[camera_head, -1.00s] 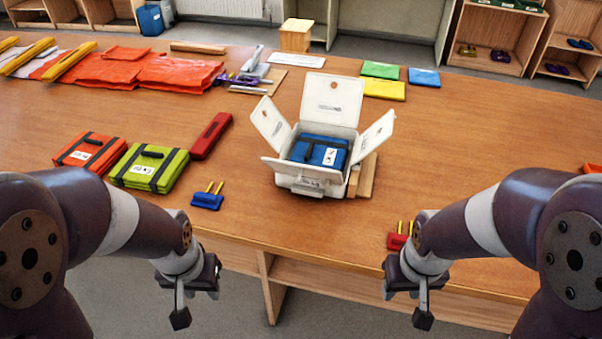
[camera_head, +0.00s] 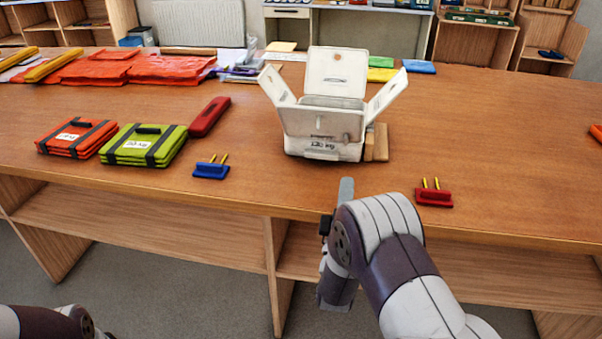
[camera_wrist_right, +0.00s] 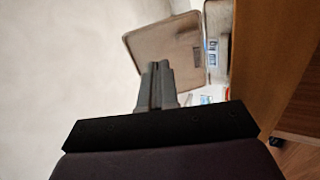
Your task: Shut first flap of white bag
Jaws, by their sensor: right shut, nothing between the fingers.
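The white bag (camera_head: 325,148) stands on the table with its back flap (camera_head: 335,72), left flap (camera_head: 278,86) and right flap (camera_head: 386,92) standing open. Its front flap (camera_head: 318,122) slants up at the front and hides the inside. My right gripper (camera_head: 346,188) is shut and empty at the table's front edge, in front of the bag and apart from it. In the right wrist view its closed fingers (camera_wrist_right: 157,75) point towards a flat panel, probably a flap (camera_wrist_right: 165,48), beside the bag's body (camera_wrist_right: 219,30). My left gripper is out of view.
A wooden block (camera_head: 378,142) lies against the bag's right side. A blue handled piece (camera_head: 211,170) and a red one (camera_head: 433,197) lie near the front edge. Orange (camera_head: 76,138) and lime (camera_head: 143,146) packs and a red case (camera_head: 209,116) lie left. The table's right is mostly clear.

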